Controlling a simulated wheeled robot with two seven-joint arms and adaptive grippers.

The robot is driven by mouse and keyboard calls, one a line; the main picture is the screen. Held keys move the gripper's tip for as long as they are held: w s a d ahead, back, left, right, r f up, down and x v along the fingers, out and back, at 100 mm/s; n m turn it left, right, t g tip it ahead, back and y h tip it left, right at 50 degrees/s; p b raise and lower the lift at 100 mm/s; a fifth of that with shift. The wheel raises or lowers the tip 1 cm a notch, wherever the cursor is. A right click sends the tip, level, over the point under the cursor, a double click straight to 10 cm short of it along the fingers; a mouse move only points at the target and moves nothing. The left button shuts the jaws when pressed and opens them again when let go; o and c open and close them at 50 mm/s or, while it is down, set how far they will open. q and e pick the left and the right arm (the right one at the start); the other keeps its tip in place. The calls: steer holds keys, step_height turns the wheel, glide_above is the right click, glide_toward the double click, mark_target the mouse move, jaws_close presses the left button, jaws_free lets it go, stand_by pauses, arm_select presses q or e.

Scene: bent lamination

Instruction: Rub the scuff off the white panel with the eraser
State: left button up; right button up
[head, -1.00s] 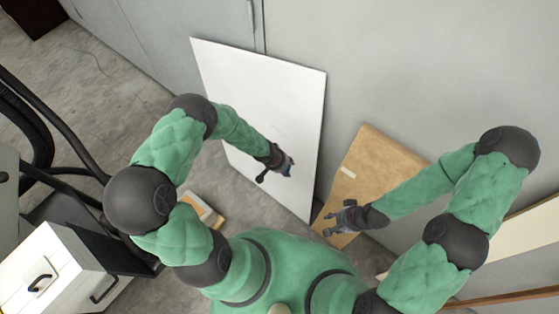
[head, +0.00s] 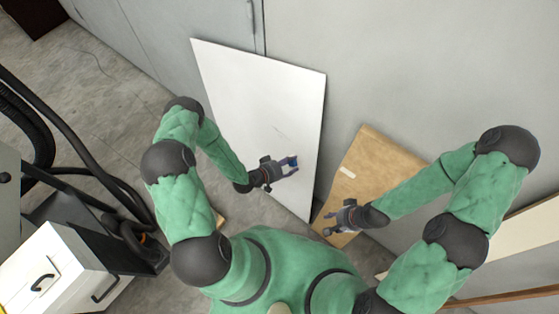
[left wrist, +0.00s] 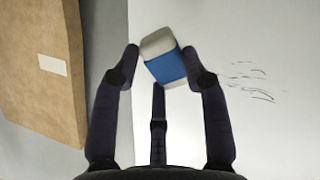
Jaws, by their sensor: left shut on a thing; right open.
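The white panel (head: 262,110) leans against the grey wall in the head view. The scuff (head: 281,131) is a set of faint dark strokes on it; in the left wrist view the scuff (left wrist: 250,82) lies to the right of the gripper. My left gripper (head: 292,167) is shut on the eraser (left wrist: 165,58), a white block with a blue sleeve, held tilted between the fingertips. The panel is behind the eraser; I cannot tell whether they touch. My right gripper (head: 330,226) is open and empty in front of the brown board.
A brown board (head: 372,165) with a pale label leans on the wall right of the panel. A white drawer cabinet (head: 62,270) and black hoses (head: 70,150) stand at the left. Pale boards (head: 530,225) lean at the far right.

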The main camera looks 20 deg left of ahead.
mark_target(297, 143)
arm_select(q)
steer(key=a+r+n+t+y, duration=0.2)
steer(key=a+n+t, duration=0.1)
steer(key=a+t, duration=0.15)
steer(key=shift+d+x, duration=0.2)
steer(key=shift+x, duration=1.1)
steer(key=shift+d+x, duration=0.15)
steer(key=shift+x, duration=1.15)
steer(key=shift+s, duration=0.15)
steer(key=shift+b+x, duration=0.5)
steer(key=shift+x, duration=0.45)
steer(key=shift+a, duration=0.1)
